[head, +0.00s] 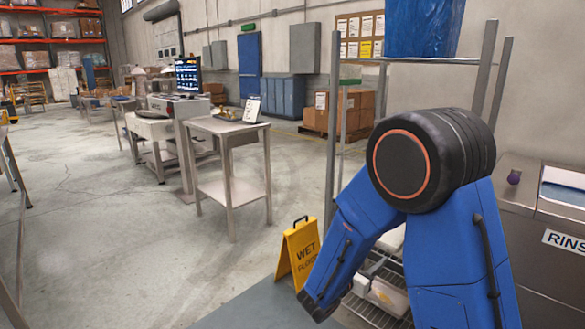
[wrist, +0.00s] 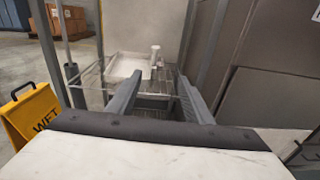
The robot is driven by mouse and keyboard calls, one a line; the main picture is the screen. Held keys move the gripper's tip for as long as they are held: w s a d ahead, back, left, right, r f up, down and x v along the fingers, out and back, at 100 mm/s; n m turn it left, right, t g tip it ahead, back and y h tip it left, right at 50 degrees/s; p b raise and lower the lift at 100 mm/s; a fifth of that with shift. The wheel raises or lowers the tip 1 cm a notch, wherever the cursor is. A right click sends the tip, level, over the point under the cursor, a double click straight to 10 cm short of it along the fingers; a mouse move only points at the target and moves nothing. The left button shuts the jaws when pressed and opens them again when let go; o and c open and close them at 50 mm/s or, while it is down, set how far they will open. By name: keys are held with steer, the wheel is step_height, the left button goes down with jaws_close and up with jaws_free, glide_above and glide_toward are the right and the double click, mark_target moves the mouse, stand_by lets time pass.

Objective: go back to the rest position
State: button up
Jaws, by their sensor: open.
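My gripper (wrist: 160,78) shows in the wrist view as two grey fingers standing apart, with nothing between them. It faces a wire rack shelf (wrist: 92,90) that carries a white tray-like item (wrist: 122,88) and a small white upright piece (wrist: 155,50). I cannot tell whether the fingers touch the shelf; they appear in front of it. In the head view my blue arm is bent at the right, reaching down beside the metal rack (head: 331,150), and the gripper itself is hidden there.
A yellow wet floor sign (head: 299,252) stands left of my arm, and also shows in the wrist view (wrist: 32,117). A rinse sink (head: 545,235) is at the right. A steel table (head: 230,190) stands farther back. Open floor lies at the left.

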steer(key=s+d+r+m+g+y, duration=0.1)
steer(key=s+d+r+m+g, duration=0.2)
steer(key=s+d+m+g, duration=0.5)
steer(key=s+d+r+m+g+y, duration=0.1)
steer(key=s+d+r+m+g, duration=0.15)
steer(key=s+d+m, duration=0.75)
steer(key=s+a+r+m+t+y, duration=0.3)
steer(key=s+a+m+y, duration=0.5)
steer(key=s+a, duration=0.5)
steer(key=shift+s+a+r+m+y, duration=0.3)
steer(key=shift+s+r+y, duration=0.3)
steer(key=shift+s+y, duration=1.2)
steer(key=shift+s+h, duration=0.45)
steer(key=shift+h, duration=0.05)
steer(key=shift+c, duration=0.3)
